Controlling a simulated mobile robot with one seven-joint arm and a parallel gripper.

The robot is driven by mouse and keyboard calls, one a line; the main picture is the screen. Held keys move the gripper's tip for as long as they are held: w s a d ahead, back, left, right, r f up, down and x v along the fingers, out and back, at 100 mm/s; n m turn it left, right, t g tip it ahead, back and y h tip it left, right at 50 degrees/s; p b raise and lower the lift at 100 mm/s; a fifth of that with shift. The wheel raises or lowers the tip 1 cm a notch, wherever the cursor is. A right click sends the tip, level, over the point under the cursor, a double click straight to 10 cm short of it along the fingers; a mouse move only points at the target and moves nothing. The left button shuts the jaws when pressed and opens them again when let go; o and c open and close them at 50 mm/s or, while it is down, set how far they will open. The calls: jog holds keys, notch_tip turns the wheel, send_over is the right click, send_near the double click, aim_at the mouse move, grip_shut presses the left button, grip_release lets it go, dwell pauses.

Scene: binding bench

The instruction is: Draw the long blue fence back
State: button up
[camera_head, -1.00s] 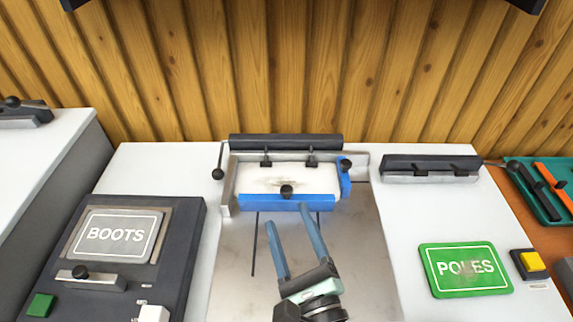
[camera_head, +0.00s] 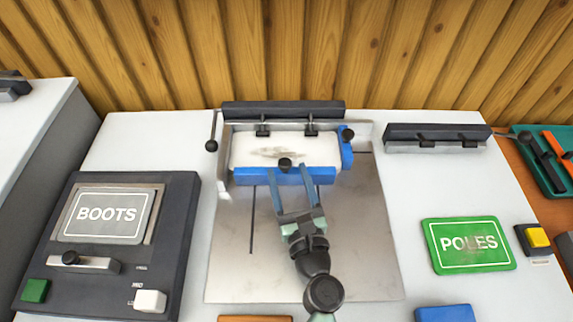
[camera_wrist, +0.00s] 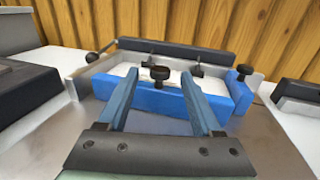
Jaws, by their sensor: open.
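The long blue fence (camera_head: 252,176) lies across the front of a white block (camera_head: 250,150) on the metal plate, with a black knob (camera_head: 285,163) at its middle. In the wrist view the fence (camera_wrist: 165,103) spans the picture behind my fingers, and its knob (camera_wrist: 160,75) stands up between them. My gripper (camera_head: 291,172) is open and empty. Its two blue fingers point at the fence, one on each side of the knob. In the wrist view the fingers (camera_wrist: 158,82) overlap the fence; I cannot tell whether they touch it.
A short blue fence (camera_head: 346,152) with a black knob stands at the block's right end. A dark bar (camera_head: 283,109) with a lever (camera_head: 212,146) runs behind. The metal plate (camera_head: 350,250) is clear in front. The BOOTS panel (camera_head: 108,215) is left, the POLES sign (camera_head: 468,245) right.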

jog(key=shift+x, duration=1.25)
grip_shut()
dwell(0.5)
